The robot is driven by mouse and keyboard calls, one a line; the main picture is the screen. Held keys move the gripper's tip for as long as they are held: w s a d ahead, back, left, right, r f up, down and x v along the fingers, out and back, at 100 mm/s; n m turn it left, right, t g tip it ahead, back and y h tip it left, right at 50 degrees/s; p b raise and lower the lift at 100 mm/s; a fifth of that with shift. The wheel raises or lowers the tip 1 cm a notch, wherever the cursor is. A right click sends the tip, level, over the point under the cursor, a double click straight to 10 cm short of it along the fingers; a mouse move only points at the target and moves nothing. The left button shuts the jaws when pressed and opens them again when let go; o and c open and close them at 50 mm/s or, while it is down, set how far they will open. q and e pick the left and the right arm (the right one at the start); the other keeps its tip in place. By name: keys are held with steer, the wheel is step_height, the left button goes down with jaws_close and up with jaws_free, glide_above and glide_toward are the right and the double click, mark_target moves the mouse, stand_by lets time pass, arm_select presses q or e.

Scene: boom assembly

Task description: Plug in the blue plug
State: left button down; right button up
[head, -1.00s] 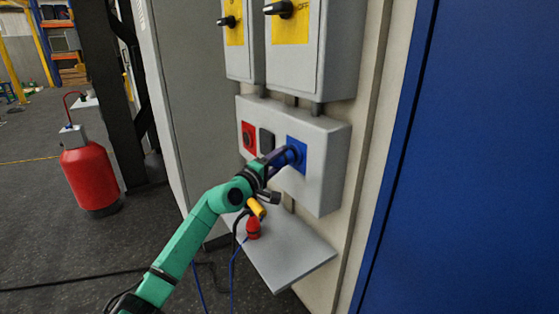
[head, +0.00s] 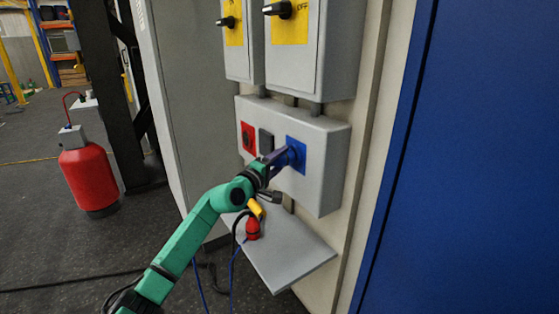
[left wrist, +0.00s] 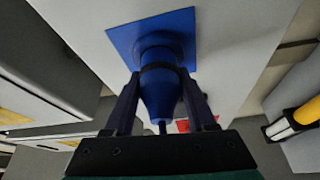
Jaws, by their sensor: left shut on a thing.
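The blue plug (left wrist: 160,92) is between the fingers of my left gripper (left wrist: 160,100), which is shut on it. In the left wrist view its front end is at the round blue socket (left wrist: 155,50) on a square blue plate (left wrist: 122,38). I cannot tell how deep it sits. In the head view my left gripper (head: 284,160) reaches the blue socket plate (head: 303,143) on the grey box (head: 325,165). There the fingers mostly hide the plug. A blue cable (head: 233,275) hangs below the arm. My right gripper is not in view.
A red socket plate (head: 248,137) and a dark socket (head: 266,141) are left of the blue one. A red plug (head: 253,230) stands on the grey shelf (head: 290,260) below, near a yellow piece (head: 256,208). Switch boxes (head: 300,50) hang above.

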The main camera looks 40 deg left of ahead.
arm_select(q)
steer(key=shift+w+r, duration=0.1)
steer(key=shift+c, duration=0.7)
jaws_free()
steer(key=shift+f, duration=0.2)
steer(key=s, duration=0.5)
steer(key=s+d, duration=0.1)
steer(key=s, duration=0.1)
steer(key=shift+s+f, duration=0.15)
steer(key=shift+f, duration=0.2)
steer(key=s+b, duration=0.2)
steer(key=s, duration=0.5)
steer(key=shift+d, duration=0.25)
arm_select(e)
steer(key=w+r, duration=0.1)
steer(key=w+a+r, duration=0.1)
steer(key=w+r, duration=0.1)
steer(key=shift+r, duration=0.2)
